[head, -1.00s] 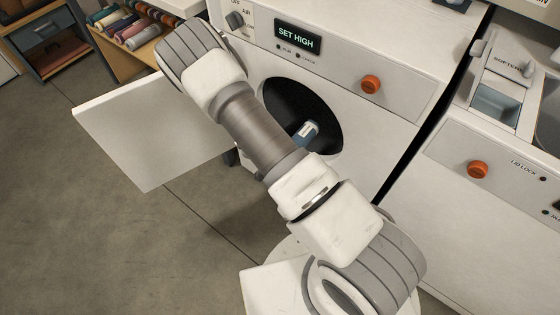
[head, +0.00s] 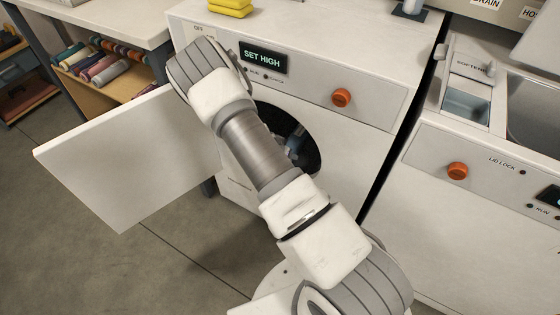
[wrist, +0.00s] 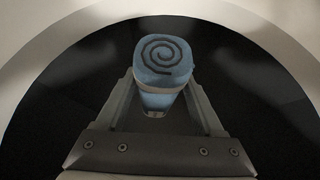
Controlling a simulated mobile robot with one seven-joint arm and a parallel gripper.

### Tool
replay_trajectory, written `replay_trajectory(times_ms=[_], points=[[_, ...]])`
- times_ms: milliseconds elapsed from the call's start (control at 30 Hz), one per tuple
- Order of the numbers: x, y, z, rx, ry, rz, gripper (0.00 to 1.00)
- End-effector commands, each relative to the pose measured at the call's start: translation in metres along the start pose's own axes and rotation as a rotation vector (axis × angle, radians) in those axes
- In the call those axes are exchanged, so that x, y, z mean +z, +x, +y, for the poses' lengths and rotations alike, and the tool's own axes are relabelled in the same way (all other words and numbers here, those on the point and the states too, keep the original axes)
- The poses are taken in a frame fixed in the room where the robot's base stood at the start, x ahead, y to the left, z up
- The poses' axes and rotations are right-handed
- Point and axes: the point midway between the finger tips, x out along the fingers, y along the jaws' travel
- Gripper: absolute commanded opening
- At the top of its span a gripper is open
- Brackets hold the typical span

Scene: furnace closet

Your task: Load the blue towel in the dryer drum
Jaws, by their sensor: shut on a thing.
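The blue towel (wrist: 165,62) is a roll with a spiral end, seen in the wrist view. My gripper (wrist: 160,88) is shut on it, with a finger on each side. The towel is inside the round dark opening of the dryer drum (wrist: 255,85), whose pale rim curves around the view. In the head view my arm reaches to the dryer (head: 345,165) and covers the left part of the drum opening (head: 312,152). Only a small, shaded bluish bit shows there, so the towel and fingers are mostly hidden. I cannot tell whether the towel touches the drum.
The dryer's white door (head: 125,165) stands open to the left. A washer (head: 440,230) stands at the right, past a narrow dark gap. Yellow things (head: 230,8) lie on the dryer top. A shelf with rolled towels (head: 105,60) is at the left back.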

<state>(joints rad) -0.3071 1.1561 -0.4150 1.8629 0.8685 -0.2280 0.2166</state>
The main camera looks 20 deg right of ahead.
Motion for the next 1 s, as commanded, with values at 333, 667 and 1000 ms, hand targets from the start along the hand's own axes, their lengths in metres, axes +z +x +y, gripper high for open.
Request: replay_trajectory(times_ms=[333,667,1000], points=[[-0.035,0.027,0.002,0.000,0.003,0.003,0.00],[-0.034,0.062,0.002,-0.001,0.000,0.001,0.00],[-0.022,0.095,0.003,0.000,0.000,0.003,0.00]])
